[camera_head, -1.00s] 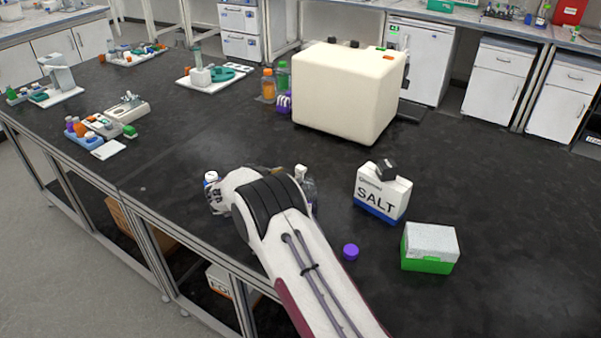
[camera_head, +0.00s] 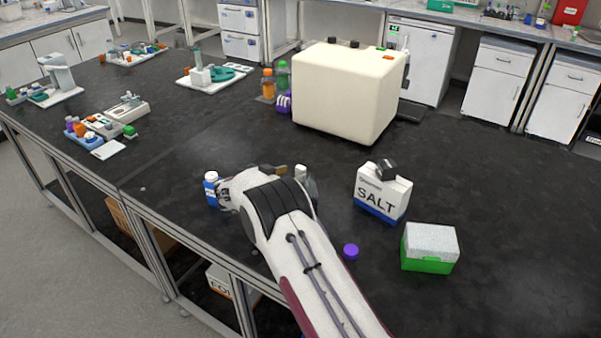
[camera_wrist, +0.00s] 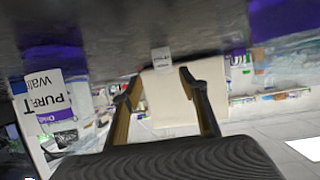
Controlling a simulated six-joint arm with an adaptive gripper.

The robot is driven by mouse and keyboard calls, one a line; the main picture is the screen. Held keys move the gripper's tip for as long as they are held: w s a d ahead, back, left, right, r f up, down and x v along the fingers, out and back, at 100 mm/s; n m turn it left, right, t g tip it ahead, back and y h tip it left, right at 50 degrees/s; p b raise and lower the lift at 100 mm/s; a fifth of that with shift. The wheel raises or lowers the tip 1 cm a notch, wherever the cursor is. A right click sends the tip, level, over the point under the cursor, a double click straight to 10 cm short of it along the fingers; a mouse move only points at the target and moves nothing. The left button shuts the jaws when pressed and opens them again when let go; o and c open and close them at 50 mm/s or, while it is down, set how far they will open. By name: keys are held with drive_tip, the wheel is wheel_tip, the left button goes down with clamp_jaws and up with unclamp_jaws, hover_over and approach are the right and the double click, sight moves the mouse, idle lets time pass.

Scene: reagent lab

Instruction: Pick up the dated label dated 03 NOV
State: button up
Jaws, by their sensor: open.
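In the wrist view, which is tilted upside down, a small white label (camera_wrist: 161,59) with tiny print stands against the dark tabletop. Its text is too blurred for me to read a date. My gripper (camera_wrist: 160,76) is open, with its two fingers to either side of the label's line and the label just beyond the tips. Nothing is held.
A white bottle marked PURE (camera_wrist: 45,100) is at left in the wrist view. The head view shows a blue-and-white bottle (camera_head: 211,188), a SALT carton (camera_head: 382,190), a green-and-white box (camera_head: 430,248), a purple cap (camera_head: 351,252) and a large cream box (camera_head: 345,92).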

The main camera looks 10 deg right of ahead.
sight(299, 170)
drive_tip(key=shift+w+x, duration=0.25)
drive_tip(key=shift+x, duration=2.15)
drive_tip(key=shift+w+a, duration=0.1)
drive_tip(key=shift+a, duration=0.05)
drive_tip(key=c, duration=0.8)
